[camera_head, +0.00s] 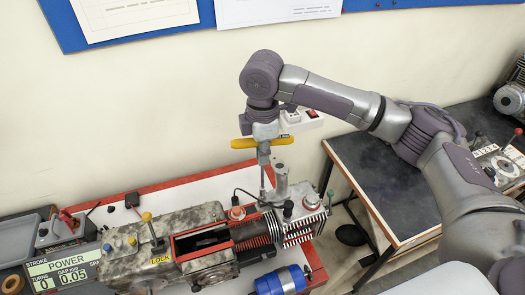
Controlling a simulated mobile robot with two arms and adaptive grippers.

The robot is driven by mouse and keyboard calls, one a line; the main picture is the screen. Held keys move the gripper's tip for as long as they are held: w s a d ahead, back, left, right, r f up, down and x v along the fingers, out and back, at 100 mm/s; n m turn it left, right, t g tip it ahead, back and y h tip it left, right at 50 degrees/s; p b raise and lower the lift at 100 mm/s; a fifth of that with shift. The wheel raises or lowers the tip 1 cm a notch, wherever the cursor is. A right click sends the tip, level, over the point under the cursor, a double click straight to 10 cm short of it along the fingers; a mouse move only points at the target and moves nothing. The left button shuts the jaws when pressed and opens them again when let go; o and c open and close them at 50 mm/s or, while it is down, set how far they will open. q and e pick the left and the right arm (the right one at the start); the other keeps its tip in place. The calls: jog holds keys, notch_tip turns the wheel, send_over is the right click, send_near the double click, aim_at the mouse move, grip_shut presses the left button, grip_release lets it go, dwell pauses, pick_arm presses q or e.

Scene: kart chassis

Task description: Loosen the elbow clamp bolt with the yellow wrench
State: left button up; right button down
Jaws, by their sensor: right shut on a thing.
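The yellow wrench (243,144) has a bar-shaped yellow handle lying crosswise, with a thin grey shaft below it pointing down. My right gripper (264,150) reaches in from the right and points down, shut on the wrench near the handle's middle. The shaft's lower end is close to an upright grey post (281,178) on the machine at the right end of the red-edged bench. I cannot tell whether the shaft's tip touches anything. The elbow clamp bolt cannot be made out for certain. My left gripper is out of view.
A blue cylinder (280,281) lies at the bench's front. A dark-topped table (375,175) stands at the right. A white wall with a blue board (70,30) is behind.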

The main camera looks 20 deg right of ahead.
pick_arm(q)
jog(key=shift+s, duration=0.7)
pick_arm(e)
jog(key=m, duration=1.5)
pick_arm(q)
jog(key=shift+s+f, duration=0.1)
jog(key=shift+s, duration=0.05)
pick_arm(e)
jog(key=shift+f, duration=1.05)
